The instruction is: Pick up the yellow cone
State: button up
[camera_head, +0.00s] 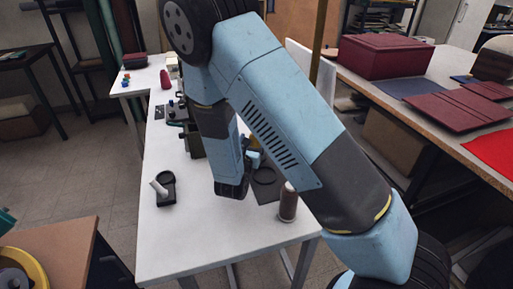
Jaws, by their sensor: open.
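My arm reaches over the white table (190,245) and covers its middle. My gripper's jaws cannot be made out; the end of the arm is hidden behind its own links. A small yellow patch shows in the gap between my arm links, above a light blue part; it may be the yellow cone, but most of it is hidden and its shape cannot be told. No whole yellow cone is visible.
A dark holder with a pale cylinder (165,189) lies at the table's left. A dark plate with a round ring (265,180) is beside my arm. A red cone (165,79) stands far back. The right bench (440,85) holds burgundy covers. The table's front left is clear.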

jog(key=x, duration=0.4)
jog(key=shift+w+r, duration=0.15)
jog(key=shift+w, duration=0.3)
jog(key=c, duration=1.4)
jog(key=shift+o, duration=0.2)
jog(key=shift+r, duration=0.15)
